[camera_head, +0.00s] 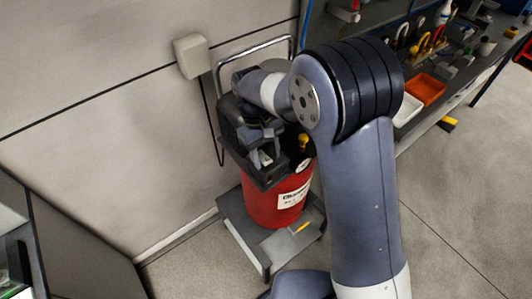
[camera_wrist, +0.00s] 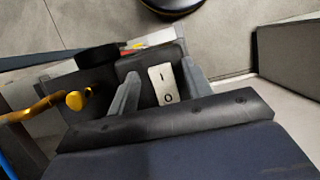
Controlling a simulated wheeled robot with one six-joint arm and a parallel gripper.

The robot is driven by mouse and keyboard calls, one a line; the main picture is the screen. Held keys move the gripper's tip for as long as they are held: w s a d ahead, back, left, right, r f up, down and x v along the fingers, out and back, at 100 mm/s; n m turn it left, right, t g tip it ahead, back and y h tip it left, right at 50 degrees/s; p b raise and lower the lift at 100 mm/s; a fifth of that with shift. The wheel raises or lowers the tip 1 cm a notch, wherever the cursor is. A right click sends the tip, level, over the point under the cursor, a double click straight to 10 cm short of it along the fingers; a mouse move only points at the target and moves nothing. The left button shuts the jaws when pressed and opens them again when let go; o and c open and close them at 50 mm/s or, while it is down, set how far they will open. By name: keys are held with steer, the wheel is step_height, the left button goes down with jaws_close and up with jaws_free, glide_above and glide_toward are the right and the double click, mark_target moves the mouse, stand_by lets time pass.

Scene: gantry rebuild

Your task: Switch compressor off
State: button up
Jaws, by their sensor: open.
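The compressor has a red tank (camera_head: 275,200) with a white label and a dark top housing. Its white rocker switch (camera_wrist: 163,84), marked I and O, sits in a black panel in the wrist view. The O end is nearer my gripper's body. My gripper (camera_wrist: 160,72) is open, with one grey finger on each side of the switch. Whether the fingers touch the panel I cannot tell. In the head view my gripper (camera_head: 262,138) is over the compressor's top, and my arm hides part of the housing and tank.
The compressor stands on a grey platform (camera_head: 246,236) by the wall. A wall box (camera_head: 191,55) with a hanging cable is behind it. A yellow fitting (camera_wrist: 75,100) is left of the switch. A workbench with an orange tray (camera_head: 425,90) is at right; floor is clear at lower right.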

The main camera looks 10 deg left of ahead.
mark_target(260, 153)
steer(key=b+v, duration=0.1)
steer(key=v, duration=0.9)
steer(key=shift+r, duration=0.35)
steer(key=shift+f, duration=0.1)
steer(key=p+x, duration=0.1)
steer(key=x, duration=1)
steer(key=shift+w+b, duration=0.1)
steer(key=shift+b, duration=0.45)
steer(key=shift+t+y+b, duration=0.3)
steer(key=shift+y+b, duration=0.1)
steer(key=shift+r+p, duration=0.3)
steer(key=shift+p, duration=0.3)
